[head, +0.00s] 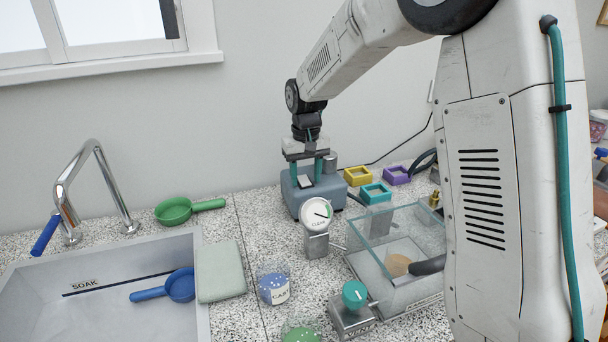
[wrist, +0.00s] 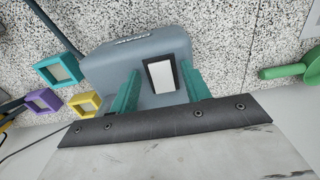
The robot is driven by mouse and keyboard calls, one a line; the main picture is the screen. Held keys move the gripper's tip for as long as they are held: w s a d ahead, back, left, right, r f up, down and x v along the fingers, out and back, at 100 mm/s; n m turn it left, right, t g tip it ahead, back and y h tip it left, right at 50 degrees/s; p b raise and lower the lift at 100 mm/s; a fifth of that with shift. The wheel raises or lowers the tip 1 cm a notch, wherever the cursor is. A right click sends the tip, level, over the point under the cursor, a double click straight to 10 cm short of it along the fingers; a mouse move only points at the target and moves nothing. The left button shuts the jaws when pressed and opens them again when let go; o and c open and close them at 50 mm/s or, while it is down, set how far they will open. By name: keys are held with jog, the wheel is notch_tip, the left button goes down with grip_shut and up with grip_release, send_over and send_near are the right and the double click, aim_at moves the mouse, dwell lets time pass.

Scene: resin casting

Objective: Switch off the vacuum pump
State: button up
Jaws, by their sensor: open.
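The vacuum pump (head: 291,194) is a blue-grey box on the speckled counter near the wall; it also fills the middle of the wrist view (wrist: 105,68). A white rocker switch in a black frame (wrist: 161,76) sits on the pump's top. My gripper (head: 307,172) points down over the pump with its teal fingers apart. In the wrist view my gripper (wrist: 160,74) has one finger on each side of the switch, with nothing held. I cannot tell whether the fingertips touch the pump. Which way the rocker is tilted is unclear.
A dial gauge (head: 318,212), a glass chamber (head: 372,222) and a teal-knobbed valve (head: 355,294) stand in front of the pump. Yellow (head: 357,176), teal (head: 375,193) and purple (head: 396,175) moulds lie to its right. A sink (head: 110,310) and green scoop (head: 174,211) are left.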

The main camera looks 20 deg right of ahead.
aim_at(302, 176)
jog(key=shift+c, duration=0.4)
jog(key=c, duration=0.9)
jog(key=shift+w+g, duration=0.2)
jog(key=shift+g, duration=0.55)
jog(key=shift+w+g, duration=0.2)
jog(key=shift+g, duration=0.55)
jog(key=o, duration=1)
jog(key=shift+r, duration=0.1)
jog(key=v, duration=0.7)
jog(key=shift+w+r, duration=0.1)
jog(key=shift+r, duration=0.25)
